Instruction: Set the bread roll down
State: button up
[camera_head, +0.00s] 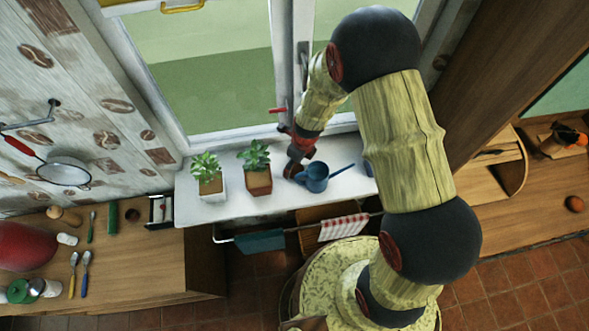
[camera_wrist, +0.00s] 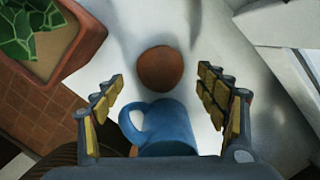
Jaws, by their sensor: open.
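The bread roll (camera_wrist: 163,68) is a round brown thing on the white window sill (camera_wrist: 130,62). In the wrist view it shows just ahead of my spread fingers, with clear gaps on both sides. My gripper (camera_wrist: 160,88) is open and holds nothing. In the head view my gripper (camera_head: 299,150) is low over the sill (camera_head: 228,208), and the roll (camera_head: 290,170) is partly hidden beneath it.
The window is behind.

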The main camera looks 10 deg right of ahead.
aim_at(295, 167)
jog(key=f, duration=0.3)
jog(key=shift+w+a+f, duration=0.15)
jog(key=shift+w+f, duration=0.1)
jog(key=shift+f, duration=0.1)
jog(key=shift+c, duration=0.9)
jog(key=c, duration=1.1)
jog(key=shift+c, duration=0.2)
jog(key=shift+r, duration=0.15)
